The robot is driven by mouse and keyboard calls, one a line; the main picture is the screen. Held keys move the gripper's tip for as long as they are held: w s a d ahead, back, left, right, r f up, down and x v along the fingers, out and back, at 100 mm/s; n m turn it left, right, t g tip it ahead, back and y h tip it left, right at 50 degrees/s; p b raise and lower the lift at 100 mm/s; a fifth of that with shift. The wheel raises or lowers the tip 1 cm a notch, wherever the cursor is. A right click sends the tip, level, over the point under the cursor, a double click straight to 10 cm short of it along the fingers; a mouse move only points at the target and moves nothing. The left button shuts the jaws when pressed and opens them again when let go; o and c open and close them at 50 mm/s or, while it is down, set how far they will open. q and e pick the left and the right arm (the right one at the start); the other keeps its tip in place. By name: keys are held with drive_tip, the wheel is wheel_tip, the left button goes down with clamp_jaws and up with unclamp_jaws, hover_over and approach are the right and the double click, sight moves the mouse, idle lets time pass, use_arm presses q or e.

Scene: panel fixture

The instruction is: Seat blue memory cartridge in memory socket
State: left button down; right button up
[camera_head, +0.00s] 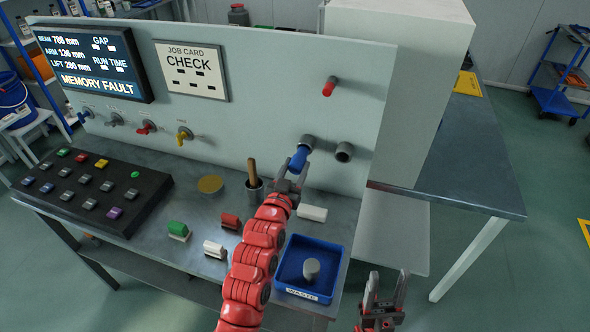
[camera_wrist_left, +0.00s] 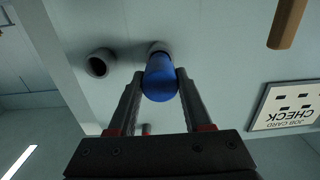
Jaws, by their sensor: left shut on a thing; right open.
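The blue memory cartridge (camera_head: 298,160) is at the mouth of the left of two grey round sockets (camera_head: 307,141) on the upright panel. In the left wrist view the blue cartridge (camera_wrist_left: 160,82) is between my fingertips, its far end at or inside the grey socket ring (camera_wrist_left: 158,48); its depth is hard to tell. My left gripper (camera_head: 291,175) is shut on the cartridge. The other socket (camera_head: 344,151) is empty; it also shows in the left wrist view (camera_wrist_left: 99,64). My right gripper (camera_head: 383,298) is open and empty, low at the right of the bench.
A blue waste tray (camera_head: 335,289) holds a grey cylinder (camera_head: 311,268). Red (camera_head: 230,221), green (camera_head: 178,229) and white (camera_head: 312,213) pieces lie on the bench. A cup with a wooden handle (camera_head: 252,173) stands near my left arm. The screen (camera_head: 88,63) reads MEMORY FAULT.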

sight(300, 158)
use_arm(q)
drive_tip(key=shift+b+x, duration=0.85)
drive_tip(key=shift+x, duration=1.2)
drive_tip(key=shift+c, duration=1.2)
unclamp_jaws()
drive_tip(key=b+v, duration=0.1)
drive_tip(key=v, duration=1.6)
drive_tip(key=shift+s+b, duration=0.15)
drive_tip(key=shift+b, duration=0.15)
drive_tip(key=shift+a+r, duration=0.1)
